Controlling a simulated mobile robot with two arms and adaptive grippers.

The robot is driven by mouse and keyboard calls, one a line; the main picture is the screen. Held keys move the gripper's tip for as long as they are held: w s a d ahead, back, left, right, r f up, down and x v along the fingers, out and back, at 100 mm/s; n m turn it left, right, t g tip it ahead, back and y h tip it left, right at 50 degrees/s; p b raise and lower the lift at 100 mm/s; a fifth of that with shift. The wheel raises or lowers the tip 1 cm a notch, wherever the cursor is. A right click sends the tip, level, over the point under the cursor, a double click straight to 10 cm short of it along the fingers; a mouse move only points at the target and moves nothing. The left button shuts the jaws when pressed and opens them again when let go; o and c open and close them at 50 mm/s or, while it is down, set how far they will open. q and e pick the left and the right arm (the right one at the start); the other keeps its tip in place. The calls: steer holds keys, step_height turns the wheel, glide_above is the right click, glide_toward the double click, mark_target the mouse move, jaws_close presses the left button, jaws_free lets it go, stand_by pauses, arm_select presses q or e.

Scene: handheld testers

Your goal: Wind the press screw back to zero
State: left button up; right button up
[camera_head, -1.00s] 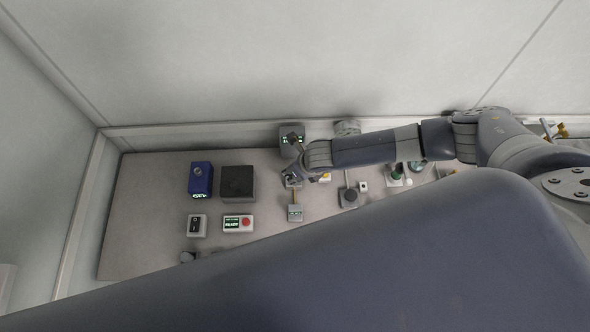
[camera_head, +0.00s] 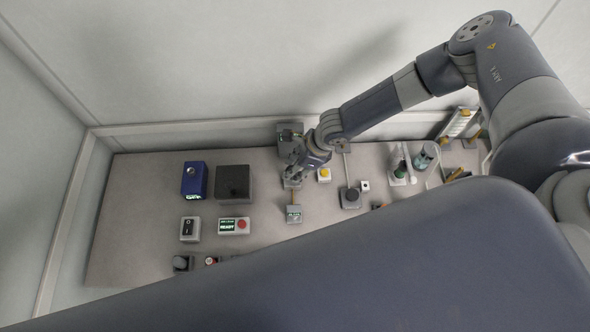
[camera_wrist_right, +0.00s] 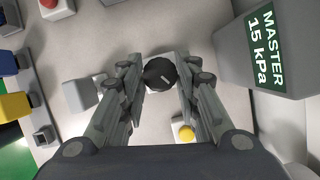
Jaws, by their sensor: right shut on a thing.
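The press screw shows as a round black knob (camera_wrist_right: 160,74) with a light pointer line on its top, in the right wrist view. The line slants. My right gripper (camera_wrist_right: 161,66) is shut on the knob, one finger on each side. In the head view the right gripper (camera_head: 292,178) reaches down at the back of the bench and hides the knob. A grey box with a green display (camera_wrist_right: 266,40) reading MASTER 15 kPa stands beside it. My left gripper is in neither view.
A yellow button (camera_head: 324,174) sits close to the right gripper. A small display box (camera_head: 294,214) stands in front of it. A dark block (camera_head: 234,183), a blue tester (camera_head: 194,179) and a READY panel (camera_head: 234,226) stand to the left. Several fixtures stand to the right.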

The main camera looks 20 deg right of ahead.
steer(key=shift+s+f+n, duration=0.15)
steer(key=shift+f+n, duration=0.1)
steer(key=shift+n, duration=0.05)
stand_by(0.4)
steer(key=o, duration=1.1)
steer(key=shift+c, duration=0.2)
steer(key=shift+w, duration=0.2)
steer(key=v, duration=0.7)
steer(key=shift+r, duration=0.25)
